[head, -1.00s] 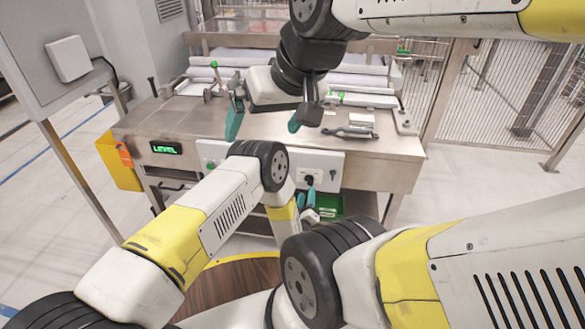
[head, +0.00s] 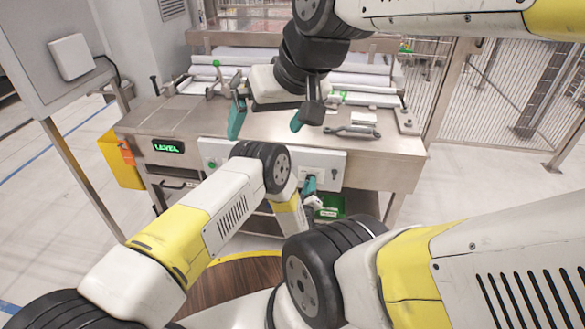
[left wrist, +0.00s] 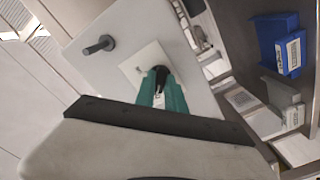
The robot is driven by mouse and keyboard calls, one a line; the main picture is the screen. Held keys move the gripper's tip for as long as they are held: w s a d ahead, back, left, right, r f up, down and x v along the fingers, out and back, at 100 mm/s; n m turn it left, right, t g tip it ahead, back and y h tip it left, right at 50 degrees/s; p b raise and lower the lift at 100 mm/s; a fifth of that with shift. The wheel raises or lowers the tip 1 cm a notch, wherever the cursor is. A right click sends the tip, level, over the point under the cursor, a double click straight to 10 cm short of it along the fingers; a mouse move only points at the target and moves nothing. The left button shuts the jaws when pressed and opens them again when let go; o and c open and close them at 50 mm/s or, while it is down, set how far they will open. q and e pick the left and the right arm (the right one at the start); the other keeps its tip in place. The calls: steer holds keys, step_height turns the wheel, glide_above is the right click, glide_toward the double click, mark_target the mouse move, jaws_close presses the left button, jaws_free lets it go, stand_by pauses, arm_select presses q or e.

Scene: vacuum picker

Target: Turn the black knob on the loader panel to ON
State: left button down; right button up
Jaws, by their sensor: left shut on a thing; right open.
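The white loader panel (head: 322,160) is on the front of the steel table, and it fills the upper middle of the left wrist view (left wrist: 140,30). The black knob (left wrist: 160,73) stands out from a pale square plate on that panel. My left gripper (head: 309,184) is at the panel front, its teal fingers (left wrist: 160,90) closed around the knob. The fingers hide part of the knob, and I cannot read any ON mark. My right gripper (head: 267,121) is open and empty above the table top, fingers apart.
A grey peg (left wrist: 100,45) juts from the panel beside the knob plate. A green bin (head: 330,206) sits on the shelf below. A green LEVEL display (head: 168,147) is at left. A grey handled tool (head: 352,131) lies on the table top.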

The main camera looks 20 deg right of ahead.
stand_by(0.3)
arm_select(q)
steer(key=shift+m, duration=8.9)
steer(key=c, duration=1.4)
jaws_free()
